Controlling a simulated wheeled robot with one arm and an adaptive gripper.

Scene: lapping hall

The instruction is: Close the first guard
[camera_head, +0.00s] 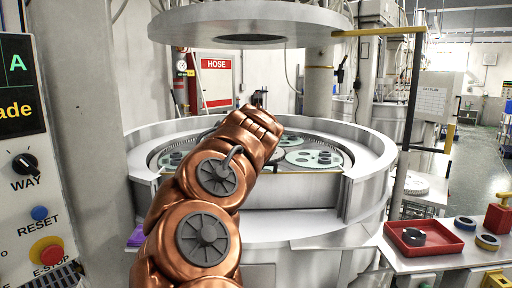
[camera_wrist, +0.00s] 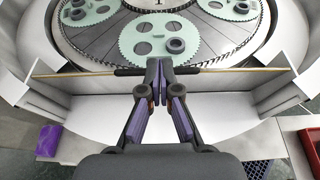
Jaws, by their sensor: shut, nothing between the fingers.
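The first lapping machine (camera_head: 365,190) stands ahead, a pale round basin with a gap in its front wall. A thin amber-edged bar (camera_wrist: 240,70), which seems to be the guard's edge, spans this gap in the wrist view. A dark handle-like section (camera_wrist: 130,72) sits at its middle. My gripper (camera_wrist: 160,72) is shut and empty, its fingertips overlapping the dark section; I cannot tell whether they touch it. In the head view my copper arm hides most of the gap and the gripper. Green toothed carriers (camera_wrist: 150,42) lie on the plate behind the bar.
A round upper plate (camera_head: 250,22) hangs above the basin. A control panel (camera_head: 35,200) stands close at left. At right, a bench (camera_head: 440,262) holds a red tray (camera_head: 425,238) and several rings. A post with a yellow arm (camera_head: 380,32) rises beside the basin.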

